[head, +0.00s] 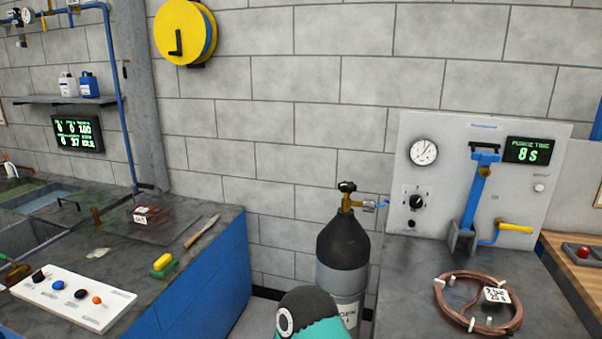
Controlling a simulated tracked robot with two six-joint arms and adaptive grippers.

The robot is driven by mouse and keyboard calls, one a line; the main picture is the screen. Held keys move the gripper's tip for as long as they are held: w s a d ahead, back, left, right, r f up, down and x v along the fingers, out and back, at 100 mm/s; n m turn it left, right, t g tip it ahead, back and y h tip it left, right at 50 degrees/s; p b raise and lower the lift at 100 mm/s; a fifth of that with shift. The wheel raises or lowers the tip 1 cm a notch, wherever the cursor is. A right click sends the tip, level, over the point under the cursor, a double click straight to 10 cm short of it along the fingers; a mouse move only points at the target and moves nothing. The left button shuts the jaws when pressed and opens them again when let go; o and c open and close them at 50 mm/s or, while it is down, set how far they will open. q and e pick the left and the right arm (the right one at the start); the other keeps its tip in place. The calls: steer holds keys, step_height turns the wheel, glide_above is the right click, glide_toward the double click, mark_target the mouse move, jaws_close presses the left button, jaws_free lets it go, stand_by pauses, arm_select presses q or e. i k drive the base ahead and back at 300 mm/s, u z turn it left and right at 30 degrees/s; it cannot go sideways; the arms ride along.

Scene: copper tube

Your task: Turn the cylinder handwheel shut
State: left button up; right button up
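The gas cylinder (342,243) stands upright against the block wall, with a black shoulder and a grey lower body. A partly hidden label ending in "GEN" shows low on it. Its black handwheel (347,187) sits on top of a brass valve (347,203). Whether the handwheel is open or shut cannot be told. A dark and teal arm part of mine covers the cylinder's lower left. Neither gripper is in view, and nothing touches the handwheel.
Right of the cylinder, a grey bench carries a coiled copper tube (478,302) and a panel with a gauge (423,151), a blue lever (477,190) and a timer (528,150) reading 8 s. A left bench (218,233) holds a white button board (73,297). Space around the handwheel is clear.

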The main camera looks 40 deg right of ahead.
mark_target(347, 187)
steer(key=z, duration=0.25)
steer(key=i, duration=1.5)
steer(key=z, duration=0.9)
steer(key=i, duration=0.5)
steer(key=z, duration=0.35)
steer(key=k, duration=0.95)
steer(key=z, duration=0.2)
steer(key=i, duration=0.95)
steer(key=u, duration=0.1)
